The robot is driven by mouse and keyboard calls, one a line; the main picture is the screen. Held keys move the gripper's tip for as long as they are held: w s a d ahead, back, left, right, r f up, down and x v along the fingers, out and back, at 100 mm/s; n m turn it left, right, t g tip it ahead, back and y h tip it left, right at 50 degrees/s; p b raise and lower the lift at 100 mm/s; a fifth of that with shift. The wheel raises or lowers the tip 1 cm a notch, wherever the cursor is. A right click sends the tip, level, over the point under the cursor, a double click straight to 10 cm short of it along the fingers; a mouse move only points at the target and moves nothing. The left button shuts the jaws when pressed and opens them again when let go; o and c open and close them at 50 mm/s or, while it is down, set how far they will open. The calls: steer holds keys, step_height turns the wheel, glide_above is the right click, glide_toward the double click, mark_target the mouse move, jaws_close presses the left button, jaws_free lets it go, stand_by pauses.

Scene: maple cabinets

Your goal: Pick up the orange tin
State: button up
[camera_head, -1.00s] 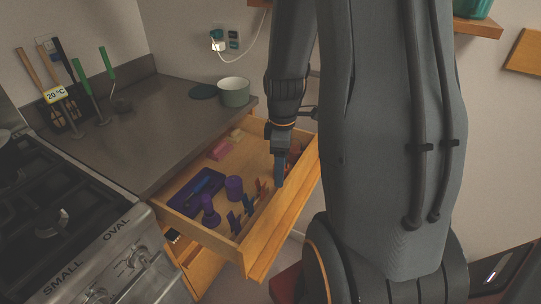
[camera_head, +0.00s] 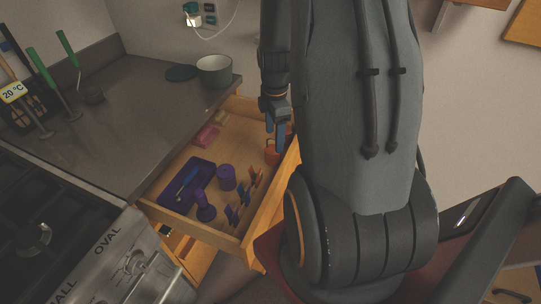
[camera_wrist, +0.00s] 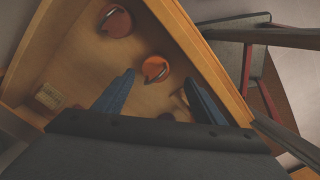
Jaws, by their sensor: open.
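In the head view an orange tin (camera_head: 272,153) shows at the drawer's right side, partly behind my gripper (camera_head: 275,140). My gripper's blue fingers (camera_wrist: 158,80) are spread apart with nothing between them, pointing down into the drawer. Whether they touch the tin cannot be told.
The wooden drawer (camera_head: 258,226) also holds a purple tray (camera_head: 178,198), purple cylinders (camera_head: 227,177), small blue and orange clips (camera_head: 245,195) and a pink block (camera_head: 207,136). The drawer's front wall (camera_wrist: 215,62) is close to my right finger. A green pot (camera_head: 214,71) stands on the counter.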

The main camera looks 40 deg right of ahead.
mark_target(273, 149)
steer(key=shift+w+f+b, duration=0.4)
steer(key=shift+f+b, duration=0.1)
steer(key=shift+f, duration=0.3)
steer(key=shift+f+p, duration=1.2)
steer(key=shift+f, duration=2.7)
steer(key=shift+c, duration=0.4)
steer(key=c, duration=1.1)
